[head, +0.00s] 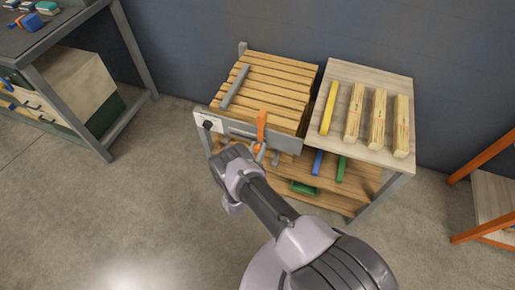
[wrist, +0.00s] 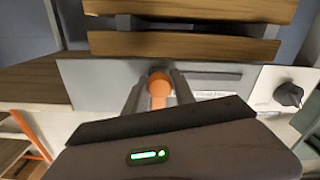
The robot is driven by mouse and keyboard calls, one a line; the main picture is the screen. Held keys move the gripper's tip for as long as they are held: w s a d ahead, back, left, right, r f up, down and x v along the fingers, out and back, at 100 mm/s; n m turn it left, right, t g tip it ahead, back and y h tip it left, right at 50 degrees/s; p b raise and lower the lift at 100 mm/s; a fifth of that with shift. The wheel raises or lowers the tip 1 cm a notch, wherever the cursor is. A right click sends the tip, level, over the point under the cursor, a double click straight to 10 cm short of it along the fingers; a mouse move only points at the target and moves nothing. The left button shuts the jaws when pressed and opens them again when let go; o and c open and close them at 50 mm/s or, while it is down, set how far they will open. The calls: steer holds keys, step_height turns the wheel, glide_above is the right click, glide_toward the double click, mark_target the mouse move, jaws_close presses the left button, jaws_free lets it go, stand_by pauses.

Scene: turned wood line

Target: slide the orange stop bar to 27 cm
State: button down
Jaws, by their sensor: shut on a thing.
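My gripper (head: 259,149) is shut on that end, at the front of the rail. A slot and small lettering show beside the fingers in the wrist view, but I cannot read any scale or centimetre value. The head view hides part of the fingers behind my arm.
A black knob (head: 208,124) is on the rail's left end, and a grey bar (head: 235,87) lies across the slats. A side table (head: 345,72) at right holds a yellow bar and several wood blanks. Blue and green pieces lie on the lower shelf (head: 335,200). Floor at left is clear.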

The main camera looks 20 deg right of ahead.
steer(key=shift+s+d+f, duration=0.15)
steer(key=shift+s+d, duration=0.05)
steer(key=shift+d, duration=0.05)
steer(key=c, duration=1.1)
jaws_free()
steer(key=shift+o, duration=0.2)
steer(key=p+v, duration=0.4)
steer(key=v, duration=1.3)
steer(key=shift+a+p, duration=0.2)
steer(key=shift+p, duration=0.15)
